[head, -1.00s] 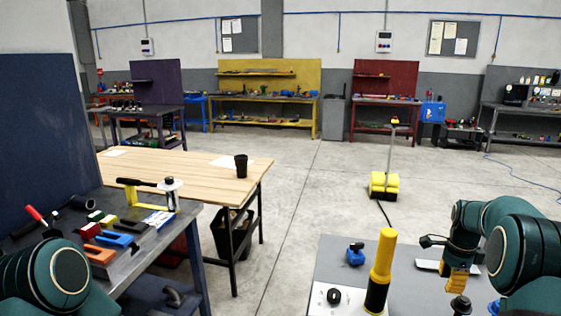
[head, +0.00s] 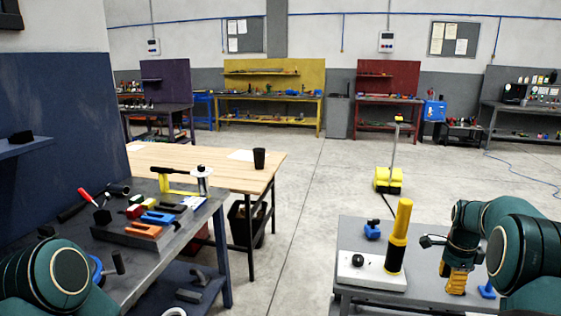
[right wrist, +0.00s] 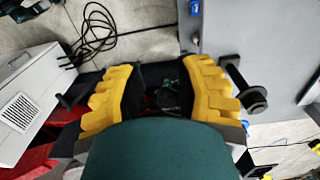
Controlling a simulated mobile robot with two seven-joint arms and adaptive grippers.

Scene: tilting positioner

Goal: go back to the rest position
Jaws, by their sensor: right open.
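My right gripper (head: 456,281) hangs at the lower right of the head view, fingers down, over or in front of the right bench; its exact height is unclear. In the right wrist view its yellow fingers (right wrist: 160,72) are spread apart with nothing gripped between them. My left arm (head: 62,272) shows as a dark green joint at the lower left; its gripper is outside the picture.
A grey bench (head: 345,228) carries a yellow-and-black post (head: 398,236), a white plate (head: 382,276) and a blue part (head: 372,230). A left workbench (head: 150,270) holds several tools. A wooden table (head: 190,155) stands behind it. The floor between the benches is clear.

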